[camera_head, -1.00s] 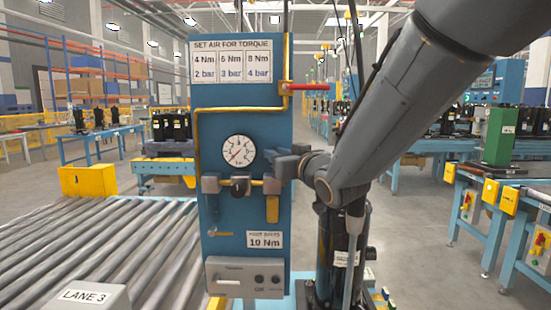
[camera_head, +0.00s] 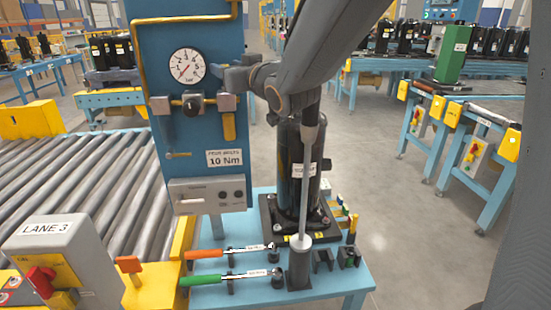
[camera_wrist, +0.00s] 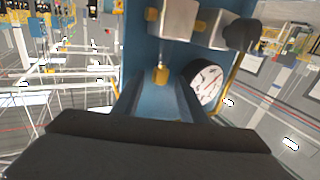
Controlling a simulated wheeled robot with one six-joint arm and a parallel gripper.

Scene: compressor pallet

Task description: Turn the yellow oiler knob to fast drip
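The blue panel (camera_head: 150,60) carries a round gauge, a black knob and a right-hand grey block (camera_head: 227,102) with a yellow bowl (camera_head: 228,127) under it. In the wrist view, where the panel appears upside down, a small yellow knob (camera_wrist: 160,74) stands on a thin stem at one block. In the head view my gripper hides that spot. My gripper (camera_head: 230,77) is just above the right block, right of the gauge, level with the panel face.
The gauge (camera_head: 188,66) and black knob (camera_head: 192,106) are close on the left. Below are a grey box (camera_head: 205,195), a compressor (camera_head: 300,165) and two torque wrenches on a blue table (camera_head: 330,280). Rollers (camera_head: 90,190) lie left; open floor (camera_head: 400,200) lies right.

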